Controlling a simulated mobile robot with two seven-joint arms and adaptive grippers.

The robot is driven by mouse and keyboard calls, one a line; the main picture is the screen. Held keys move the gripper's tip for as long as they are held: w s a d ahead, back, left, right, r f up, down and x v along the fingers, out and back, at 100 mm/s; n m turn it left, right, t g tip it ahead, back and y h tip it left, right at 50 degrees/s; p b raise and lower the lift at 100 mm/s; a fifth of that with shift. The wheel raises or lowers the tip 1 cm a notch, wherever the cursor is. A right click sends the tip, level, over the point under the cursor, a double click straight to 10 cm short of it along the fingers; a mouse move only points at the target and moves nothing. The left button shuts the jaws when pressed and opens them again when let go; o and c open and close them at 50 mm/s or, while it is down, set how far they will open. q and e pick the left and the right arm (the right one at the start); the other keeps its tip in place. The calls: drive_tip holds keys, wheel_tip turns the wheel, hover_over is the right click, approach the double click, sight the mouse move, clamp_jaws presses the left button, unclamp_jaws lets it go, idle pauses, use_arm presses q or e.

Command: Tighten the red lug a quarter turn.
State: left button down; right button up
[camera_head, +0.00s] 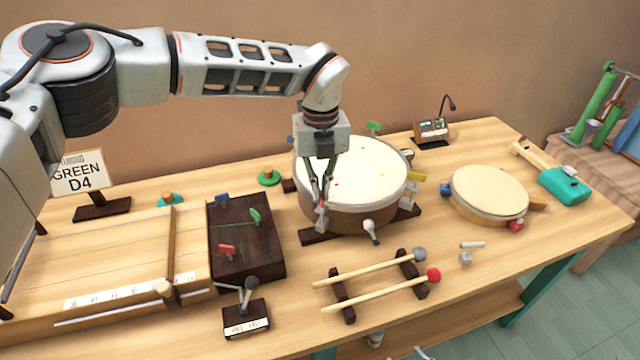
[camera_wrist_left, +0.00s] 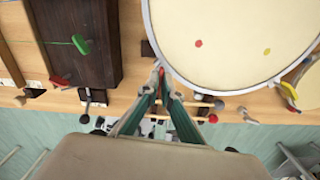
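The round drum (camera_head: 362,172) stands on a dark stand on the bench, with small coloured dots on its pale head. My left gripper (camera_head: 322,203) points down at the drum's near left rim, its fingertips drawn close together around a small lug. Only a bit of red (camera_wrist_left: 160,122) shows between the fingers in the wrist view, so the red lug is mostly hidden. The left gripper (camera_wrist_left: 161,72) lies beside the rim there, close to the red dot (camera_wrist_left: 198,43). A white lug (camera_head: 371,231) and a yellow lug (camera_head: 416,177) stick out farther right. My right gripper is not in view.
A dark box (camera_head: 245,242) with coloured levers stands left of the drum. Two mallets (camera_head: 375,280) lie on a rack in front. A smaller drum (camera_head: 490,193) is to the right, and a small microphone device (camera_head: 431,129) stands behind.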

use_arm(q)
drive_tip(key=m+p, duration=0.1)
drive_tip(key=m, duration=0.3)
drive_tip(key=shift+d+m, duration=0.1)
drive_tip(key=shift+m, duration=0.7)
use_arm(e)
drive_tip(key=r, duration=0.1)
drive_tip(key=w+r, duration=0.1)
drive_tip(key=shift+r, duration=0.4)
use_arm(q)
drive_tip(key=shift+f+p, duration=0.1)
drive_tip(key=shift+p, duration=0.2)
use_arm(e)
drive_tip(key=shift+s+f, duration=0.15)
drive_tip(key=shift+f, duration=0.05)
use_arm(q)
drive_tip(key=c, duration=2.3)
unclamp_jaws()
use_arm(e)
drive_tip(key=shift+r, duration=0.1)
use_arm(q)
wheel_tip(320, 180, up, 12)
drive_tip(key=shift+r, duration=0.1)
